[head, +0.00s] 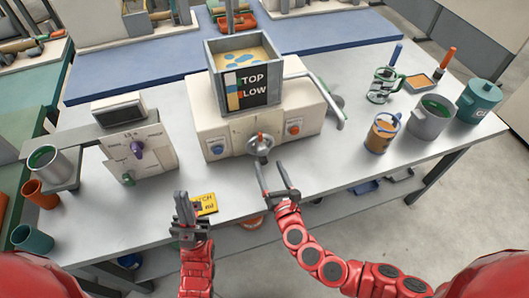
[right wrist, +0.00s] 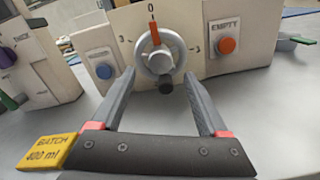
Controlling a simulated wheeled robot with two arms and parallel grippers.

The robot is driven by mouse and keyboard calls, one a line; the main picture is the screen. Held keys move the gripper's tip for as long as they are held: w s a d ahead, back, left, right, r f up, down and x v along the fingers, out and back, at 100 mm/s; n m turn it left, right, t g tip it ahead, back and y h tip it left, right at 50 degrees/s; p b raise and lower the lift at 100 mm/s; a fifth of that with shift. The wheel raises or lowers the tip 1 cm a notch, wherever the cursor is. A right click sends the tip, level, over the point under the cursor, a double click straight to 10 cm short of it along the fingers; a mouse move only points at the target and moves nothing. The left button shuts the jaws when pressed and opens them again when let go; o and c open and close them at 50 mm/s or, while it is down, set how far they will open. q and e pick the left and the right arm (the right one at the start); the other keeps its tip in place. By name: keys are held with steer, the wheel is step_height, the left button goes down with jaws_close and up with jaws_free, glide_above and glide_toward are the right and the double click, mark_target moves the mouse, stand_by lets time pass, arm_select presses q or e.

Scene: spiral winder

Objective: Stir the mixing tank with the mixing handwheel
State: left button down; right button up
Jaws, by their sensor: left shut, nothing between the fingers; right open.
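The mixing handwheel (head: 260,146) is a small grey wheel on the front of the white machine. In the right wrist view the handwheel (right wrist: 160,62) has a grey hub, a dark knob at its lower edge and an orange pointer at the 0 mark. The mixing tank (head: 216,62) is a grey square bin on top, holding yellowish contents with blue patches. My right gripper (head: 277,191) is open and empty just in front of the handwheel, its fingers pointing at it, apart from it. My left gripper (head: 185,207) is shut and empty, left of the yellow card.
A blue button (head: 217,149) and an orange EMPTY button (head: 294,130) flank the handwheel. The yellow BATCH 400 ml card (head: 204,204) lies near the table's front edge. A panel with knobs (head: 140,152) stands left; mugs and a grey pot (head: 430,120) stand right.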

mark_target(263, 153)
steer(key=x, duration=0.5)
steer(key=shift+w+a, duration=0.1)
steer(key=shift+w, duration=0.1)
jaws_close()
